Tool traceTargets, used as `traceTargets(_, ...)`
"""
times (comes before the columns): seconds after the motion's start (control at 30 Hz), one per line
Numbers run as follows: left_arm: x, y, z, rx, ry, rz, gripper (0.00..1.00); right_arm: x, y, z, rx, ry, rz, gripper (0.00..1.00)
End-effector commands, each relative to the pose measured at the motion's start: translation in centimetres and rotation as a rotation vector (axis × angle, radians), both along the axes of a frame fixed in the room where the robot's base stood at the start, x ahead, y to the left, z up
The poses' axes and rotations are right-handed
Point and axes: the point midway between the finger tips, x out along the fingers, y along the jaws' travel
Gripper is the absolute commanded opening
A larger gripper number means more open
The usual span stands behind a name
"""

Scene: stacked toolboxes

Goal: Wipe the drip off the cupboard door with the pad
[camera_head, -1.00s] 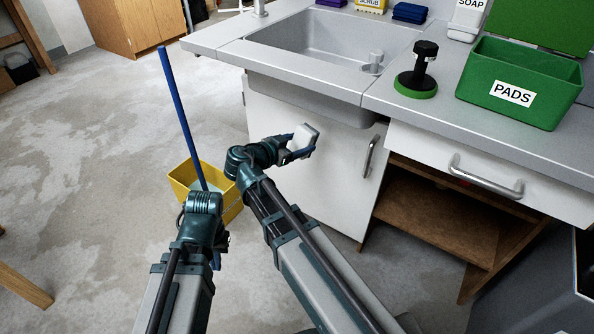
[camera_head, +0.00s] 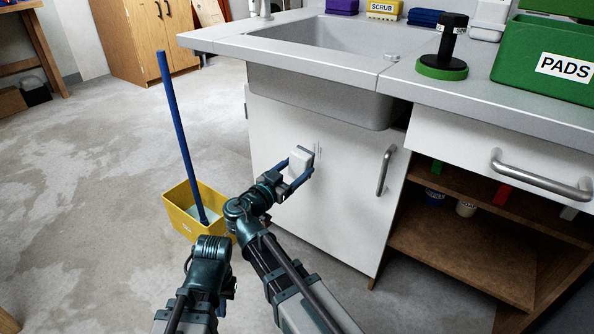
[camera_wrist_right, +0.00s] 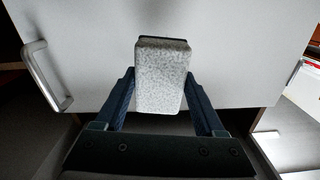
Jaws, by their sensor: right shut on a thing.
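The cupboard door (camera_head: 340,205) is white, shut, and stands below the sink with a metal handle (camera_head: 386,170) at its right. A faint thin upright mark (camera_head: 319,150), perhaps the drip, shows just right of the pad. My right gripper (camera_head: 297,170) is shut on the pale grey speckled pad (camera_head: 301,158), in front of the door's upper middle. The pad also fills the jaws in the right wrist view (camera_wrist_right: 162,80). I cannot tell whether it touches the door. My left gripper (camera_head: 228,290) hangs low at left, its fingers mostly hidden.
A yellow bucket (camera_head: 180,212) with a blue pole (camera_head: 178,135) stands on the floor to the left. An open shelf unit (camera_head: 460,240) and a drawer handle (camera_head: 540,178) are to the right. The green PADS box (camera_head: 520,65) sits on the counter (camera_head: 480,95).

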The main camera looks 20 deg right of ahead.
Motion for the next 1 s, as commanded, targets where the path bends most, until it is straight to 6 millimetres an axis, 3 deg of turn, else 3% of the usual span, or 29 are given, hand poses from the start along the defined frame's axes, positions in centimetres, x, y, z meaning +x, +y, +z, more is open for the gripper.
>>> traceTargets(0.27, 0.0, 0.0, 0.0, 0.000, 0.000, 0.000, 0.00, 0.2, -0.3, 0.0, 0.000, 0.001, -0.001, 0.13)
traceTargets(0.8, 0.0, 0.0, 0.0, 0.000, 0.000, 0.000, 0.00, 3.0, -3.9, -0.1, 0.000, 0.002, -0.002, 0.13)
traceTargets(1.0, 0.0, 0.0, 0.0, 0.000, 0.000, 0.000, 0.00, 3.3, -4.3, -0.1, 0.000, 0.001, 0.000, 0.13)
